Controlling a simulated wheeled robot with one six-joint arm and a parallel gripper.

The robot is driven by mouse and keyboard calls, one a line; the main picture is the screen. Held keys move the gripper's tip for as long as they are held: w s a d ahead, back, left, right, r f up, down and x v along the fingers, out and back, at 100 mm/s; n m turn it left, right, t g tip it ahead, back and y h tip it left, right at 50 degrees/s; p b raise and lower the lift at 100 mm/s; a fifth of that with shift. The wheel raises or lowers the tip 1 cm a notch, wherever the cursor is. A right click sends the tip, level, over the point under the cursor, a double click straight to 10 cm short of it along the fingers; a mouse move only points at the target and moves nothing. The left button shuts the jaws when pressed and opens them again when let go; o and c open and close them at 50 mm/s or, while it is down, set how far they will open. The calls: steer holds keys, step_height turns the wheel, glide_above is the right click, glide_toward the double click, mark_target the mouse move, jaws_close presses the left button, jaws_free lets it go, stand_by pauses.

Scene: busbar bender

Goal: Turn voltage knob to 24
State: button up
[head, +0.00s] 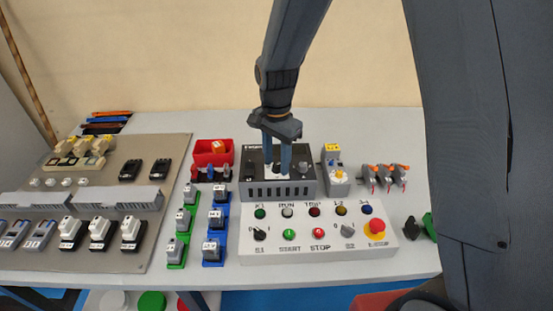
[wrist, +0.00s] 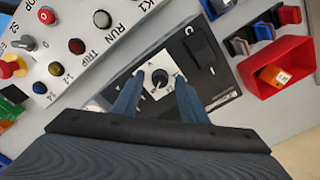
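The voltage knob (wrist: 160,77) is a small round black knob on a white dial plate (wrist: 148,60), on the top face of a dark box. In the wrist view the fingertips of my gripper (wrist: 160,82) stand on either side of the knob, with a gap showing at each side. My gripper is open. In the head view the dark power box (head: 278,190) stands at mid-table, and my gripper (head: 277,166) points down over its top, largely hiding the knob. The dial numbers and the knob's setting are too small to read.
A white control panel (head: 318,235) with lamps, switches and a red stop button lies in front. A red bin (head: 200,157) stands left of the box, and a grey device with yellow parts (head: 336,172) stands right. A component board (head: 105,210) fills the left.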

steer(key=shift+f, duration=0.1)
jaws_close()
steer(key=shift+n, duration=0.3)
steer(key=n+p, duration=0.1)
steer(key=n, duration=0.4)
steer(key=shift+n, duration=0.3)
steer(key=n+p, duration=0.1)
steer(key=n, duration=0.4)
steer(key=shift+w, duration=0.1)
steer(key=shift+n, duration=0.4)
